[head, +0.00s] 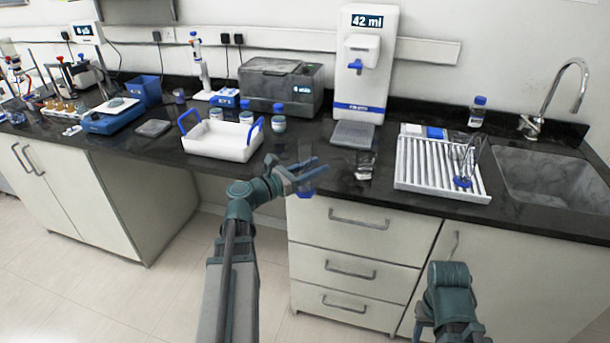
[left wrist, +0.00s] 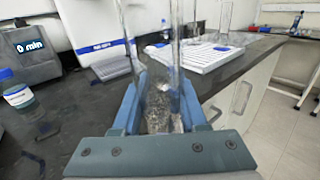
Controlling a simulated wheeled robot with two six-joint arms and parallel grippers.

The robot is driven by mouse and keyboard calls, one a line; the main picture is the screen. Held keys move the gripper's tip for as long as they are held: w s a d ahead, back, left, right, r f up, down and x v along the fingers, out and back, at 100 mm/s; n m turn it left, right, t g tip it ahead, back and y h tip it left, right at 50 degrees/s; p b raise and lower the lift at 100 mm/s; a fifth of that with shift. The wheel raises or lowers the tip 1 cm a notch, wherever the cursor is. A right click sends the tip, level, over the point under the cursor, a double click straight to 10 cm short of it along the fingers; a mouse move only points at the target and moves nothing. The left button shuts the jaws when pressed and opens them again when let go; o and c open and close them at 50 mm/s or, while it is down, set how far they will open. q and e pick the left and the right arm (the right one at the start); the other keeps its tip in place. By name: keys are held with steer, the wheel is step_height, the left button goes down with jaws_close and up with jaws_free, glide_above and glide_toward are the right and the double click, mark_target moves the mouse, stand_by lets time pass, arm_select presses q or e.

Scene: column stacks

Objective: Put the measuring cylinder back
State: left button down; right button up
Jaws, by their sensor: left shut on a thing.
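My left gripper (head: 306,176) is shut on a clear measuring cylinder (head: 306,189) with a blue base, just off the front edge of the counter. The cylinder is upright or nearly so and hard to see against the dark top. In the left wrist view its clear wall (left wrist: 160,95) stands between the two blue fingers. Another clear vessel with a blue base (head: 463,182) stands on the white ribbed drying rack (head: 415,165). My right arm is low at the bottom right; its fingers cannot be made out.
A glass beaker (head: 364,166) stands right of my left gripper, before the water dispenser (head: 365,75). A white tray with blue handles (head: 215,141) and blue-capped bottles (head: 279,122) are to the left. The sink (head: 560,182) is at the far right.

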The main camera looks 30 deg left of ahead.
arm_select(q)
steer(key=shift+s+d+r+n+t+y+p, duration=0.2)
steer(key=shift+d+r+n+t+y+p, duration=0.25)
steer(key=shift+n+y, duration=0.5)
steer(key=shift+s+d+r+n+t+y+p, duration=0.25)
steer(key=shift+d+r+n+y+p, duration=0.25)
steer(key=shift+y, duration=0.85)
arm_select(e)
steer(key=shift+s+r, duration=0.1)
steer(key=shift+r, duration=0.95)
arm_select(q)
steer(key=shift+w, duration=0.1)
